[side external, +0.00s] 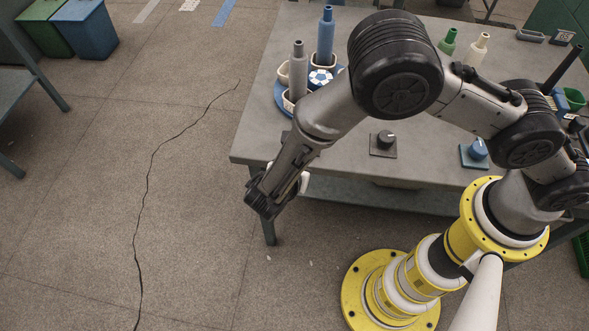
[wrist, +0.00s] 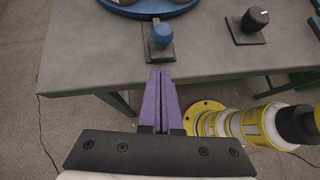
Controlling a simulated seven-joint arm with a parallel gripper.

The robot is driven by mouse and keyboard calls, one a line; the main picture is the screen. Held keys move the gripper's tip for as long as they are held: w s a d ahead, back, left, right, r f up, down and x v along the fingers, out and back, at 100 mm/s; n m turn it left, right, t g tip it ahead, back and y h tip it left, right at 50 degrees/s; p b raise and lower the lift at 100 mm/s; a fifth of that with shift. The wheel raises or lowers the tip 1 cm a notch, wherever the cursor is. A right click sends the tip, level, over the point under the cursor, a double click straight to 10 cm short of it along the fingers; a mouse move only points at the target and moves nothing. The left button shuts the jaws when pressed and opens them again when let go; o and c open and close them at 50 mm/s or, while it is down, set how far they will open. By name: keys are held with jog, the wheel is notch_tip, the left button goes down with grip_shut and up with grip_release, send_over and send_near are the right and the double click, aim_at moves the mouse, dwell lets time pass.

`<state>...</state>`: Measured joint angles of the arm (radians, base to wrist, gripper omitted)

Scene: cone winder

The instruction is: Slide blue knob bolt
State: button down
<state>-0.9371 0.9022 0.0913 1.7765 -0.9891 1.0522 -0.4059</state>
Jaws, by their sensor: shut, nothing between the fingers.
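In the wrist view, a blue knob (wrist: 162,33) stands on a small grey plate (wrist: 160,54) near the table's front edge. My gripper (wrist: 159,73) has purple fingers pressed together, empty, with their tips just short of that plate in the picture and apart from the knob. In the side external view my gripper (side external: 264,202) hangs beyond the table's front left edge, and my arm hides this knob. Another blue knob (side external: 478,149) stands on a blue plate farther right. I cannot tell from the pictures which is the bolt.
A black knob (side external: 386,139) on a dark plate stands between the two blue knobs. A round blue tray (side external: 280,97) with bottles and cups sits at the table's left.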

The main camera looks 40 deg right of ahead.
jog(key=shift+w+d+r, duration=0.15)
jog(key=shift+w+d, duration=0.25)
jog(key=shift+d, duration=0.15)
jog(key=shift+w+d+r, duration=0.15)
jog(key=shift+w+d, duration=0.2)
jog(key=shift+d, duration=0.2)
jog(key=shift+w+d, duration=1.35)
jog(key=shift+d, duration=0.1)
